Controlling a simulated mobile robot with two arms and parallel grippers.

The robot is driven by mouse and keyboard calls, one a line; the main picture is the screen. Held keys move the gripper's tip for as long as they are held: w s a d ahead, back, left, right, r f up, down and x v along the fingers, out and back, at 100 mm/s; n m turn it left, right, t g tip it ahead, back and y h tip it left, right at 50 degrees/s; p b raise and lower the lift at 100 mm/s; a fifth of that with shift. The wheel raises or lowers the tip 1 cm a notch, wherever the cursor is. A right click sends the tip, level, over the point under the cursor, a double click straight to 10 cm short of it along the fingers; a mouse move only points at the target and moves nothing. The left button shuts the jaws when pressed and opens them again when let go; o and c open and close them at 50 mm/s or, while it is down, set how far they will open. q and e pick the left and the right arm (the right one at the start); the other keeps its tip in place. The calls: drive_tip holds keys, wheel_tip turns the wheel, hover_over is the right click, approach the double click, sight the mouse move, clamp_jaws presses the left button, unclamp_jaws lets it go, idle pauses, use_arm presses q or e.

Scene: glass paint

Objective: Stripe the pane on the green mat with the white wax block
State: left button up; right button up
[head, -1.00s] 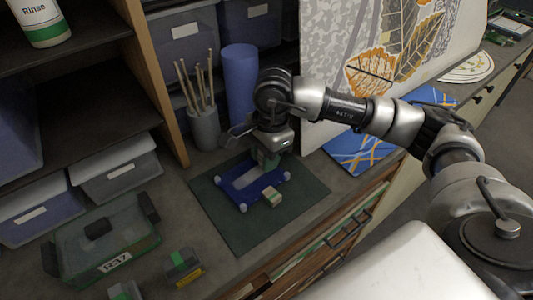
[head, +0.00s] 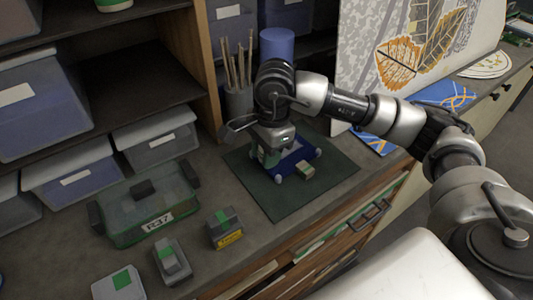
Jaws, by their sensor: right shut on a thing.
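The green mat (head: 290,203) lies on the counter. The pane (head: 294,160), with a blue frame and pale round corner pieces, lies flat on it. My right gripper (head: 269,159) points down over the pane's left part and hides that side. It is shut on a small block, mostly hidden; I see only dull grey-green there and cannot tell its colour or whether it touches the pane. A small cream block with some green (head: 306,170) sits at the pane's near right edge; I cannot tell whether it is wax. My left gripper is out of view.
A cup of sticks (head: 238,98) and a blue cylinder (head: 277,46) stand behind the mat. A leaf-patterned board (head: 385,45) leans at the back right. The mat's near part is clear.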

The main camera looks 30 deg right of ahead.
wheel_tip(320, 180, up, 2)
drive_tip(key=shift+a+r, duration=0.1)
drive_tip(key=shift+a, duration=0.05)
drive_tip(key=shift+d+r+p, duration=0.2)
drive_tip(key=shift+r+p, duration=0.3)
drive_tip(key=shift+r, duration=0.2)
drive_tip(key=shift+d+r+p, duration=0.2)
drive_tip(key=shift+r+p, duration=0.3)
drive_tip(key=shift+r, duration=0.15)
drive_tip(key=shift+a+r+p, duration=0.25)
drive_tip(key=shift+r+p, duration=0.25)
drive_tip(key=shift+r, duration=0.65)
drive_tip(key=shift+d+r, duration=0.1)
drive_tip(key=shift+r, duration=0.35)
